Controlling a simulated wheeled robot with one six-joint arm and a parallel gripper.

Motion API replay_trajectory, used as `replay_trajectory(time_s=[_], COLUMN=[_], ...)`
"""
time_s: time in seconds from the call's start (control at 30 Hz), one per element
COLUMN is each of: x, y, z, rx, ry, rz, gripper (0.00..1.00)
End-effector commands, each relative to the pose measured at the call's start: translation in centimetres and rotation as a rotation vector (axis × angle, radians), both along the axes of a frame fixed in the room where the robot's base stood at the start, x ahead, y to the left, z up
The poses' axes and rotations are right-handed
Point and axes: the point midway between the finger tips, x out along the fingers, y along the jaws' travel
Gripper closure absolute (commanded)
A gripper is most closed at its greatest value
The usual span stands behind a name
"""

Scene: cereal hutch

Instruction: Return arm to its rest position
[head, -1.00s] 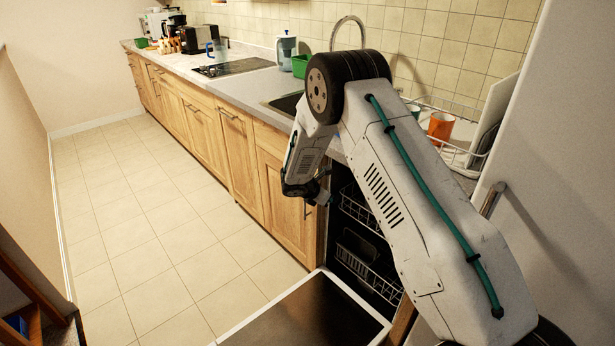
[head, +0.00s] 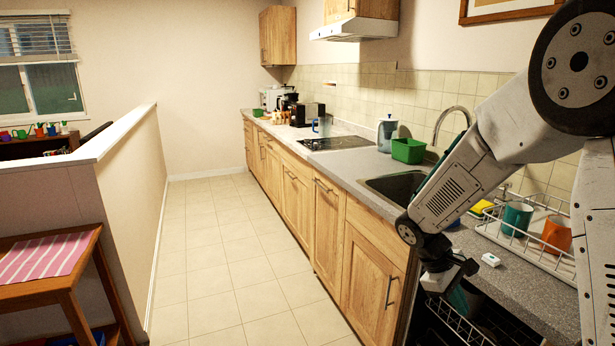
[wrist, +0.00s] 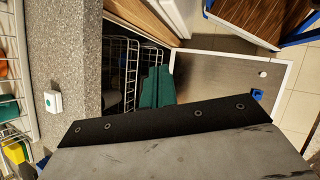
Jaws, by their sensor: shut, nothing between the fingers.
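My arm reaches in from the right of the head view, raised and bent, with its lower part slanting down to the left. My gripper (head: 452,278) hangs at the counter's front edge, over the open dishwasher (head: 478,318). It is shut and empty. In the wrist view a grey and black part of my arm fills the bottom and hides much of the scene. A teal piece (wrist: 157,88) shows beyond it, in front of the dishwasher racks (wrist: 122,65); I cannot tell what it is.
The lowered dishwasher door (wrist: 225,75) is beside the counter. A dish rack (head: 530,235) holds a teal cup (head: 517,217) and an orange cup (head: 556,234). A small white object (head: 490,259) lies nearby on the counter. The tiled floor (head: 225,255) is clear.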

Motion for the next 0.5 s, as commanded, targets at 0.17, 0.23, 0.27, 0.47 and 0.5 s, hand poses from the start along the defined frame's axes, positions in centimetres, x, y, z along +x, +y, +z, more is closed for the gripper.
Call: replay_trajectory(time_s=[0.17,0.23,0.27,0.47,0.5], x=[-5.7,-7.9,-8.8,-14.8,-15.9], y=[1.4,2.0,2.3,4.1,4.5], z=[5.2,6.9,7.5,11.1,11.7], rx=[0.063,0.092,0.105,0.195,0.216], ry=[-0.083,-0.112,-0.124,-0.203,-0.219], rz=[-0.2,-0.272,-0.301,-0.469,-0.497], gripper=[1.0,1.0,1.0,1.0,1.0])
